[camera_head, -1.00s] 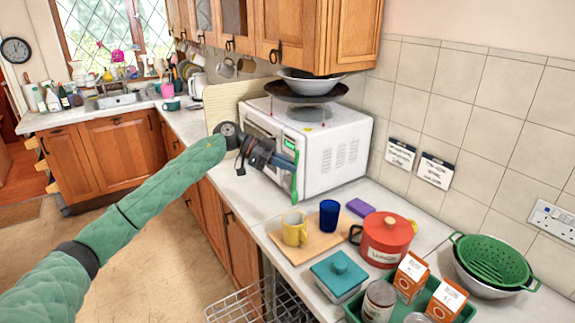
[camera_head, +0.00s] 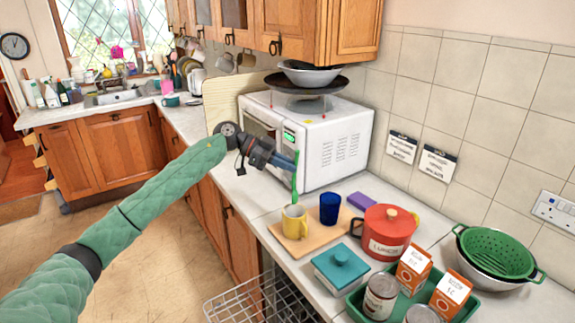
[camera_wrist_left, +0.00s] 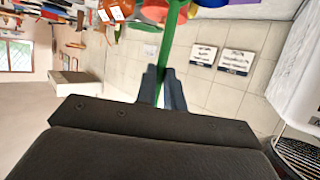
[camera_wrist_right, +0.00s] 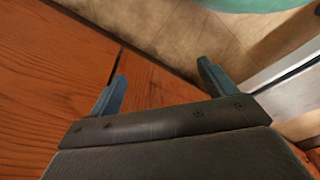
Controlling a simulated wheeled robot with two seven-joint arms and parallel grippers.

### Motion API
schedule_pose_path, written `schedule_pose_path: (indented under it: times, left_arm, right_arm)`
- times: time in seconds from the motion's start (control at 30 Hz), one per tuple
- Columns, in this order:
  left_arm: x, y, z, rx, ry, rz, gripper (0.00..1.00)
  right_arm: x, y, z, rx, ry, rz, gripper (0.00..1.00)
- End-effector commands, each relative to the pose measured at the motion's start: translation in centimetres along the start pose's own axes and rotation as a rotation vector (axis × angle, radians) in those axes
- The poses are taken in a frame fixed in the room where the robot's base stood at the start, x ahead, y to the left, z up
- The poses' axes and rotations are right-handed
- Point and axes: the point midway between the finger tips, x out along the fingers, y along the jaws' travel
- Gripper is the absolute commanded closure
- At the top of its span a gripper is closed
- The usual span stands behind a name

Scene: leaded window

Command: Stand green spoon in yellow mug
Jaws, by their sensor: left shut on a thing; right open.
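The green spoon (camera_head: 295,186) hangs upright from my left gripper (camera_head: 292,163), which is shut on its upper part. The spoon also shows between the fingers in the left wrist view (camera_wrist_left: 171,42). The yellow mug (camera_head: 293,226) stands upright on a wooden board (camera_head: 318,243), directly below the gripper. The spoon's lower end reaches the mug's opening; I cannot tell how far inside it is. My right gripper (camera_wrist_right: 162,72) is open and empty in the right wrist view, near brown wooden fronts, and is out of the head view.
A blue cup (camera_head: 330,208) stands close right of the mug. A red pot (camera_head: 386,236), a teal lidded box (camera_head: 341,270) and a green tray (camera_head: 466,312) with cans and cartons crowd the front right. The white microwave (camera_head: 333,150) stands behind. A wire rack (camera_head: 250,302) sits below the counter.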

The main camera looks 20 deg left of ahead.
Motion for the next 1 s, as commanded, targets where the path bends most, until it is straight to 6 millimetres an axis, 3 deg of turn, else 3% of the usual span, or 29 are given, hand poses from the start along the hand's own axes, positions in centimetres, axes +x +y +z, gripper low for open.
schedule_pose_path:
  times: [0.27, 0.57, 1.0]
  left_arm:
    - [0.4, 0.0, 1.1, -0.001, 0.0, 0.0, 1.0]
    - [1.2, 0.0, 2.9, -0.001, -0.001, 0.0, 1.0]
    - [2.2, 0.0, 5.4, -0.001, 0.0, 0.0, 1.0]
  right_arm:
    - [-1.8, -0.3, -1.1, 0.003, 0.001, -0.004, 0.17]
    - [-1.4, 0.3, 0.3, -0.001, -0.018, 0.002, 0.17]
    - [-2.0, -0.1, -1.4, 0.002, 0.0, -0.002, 0.17]
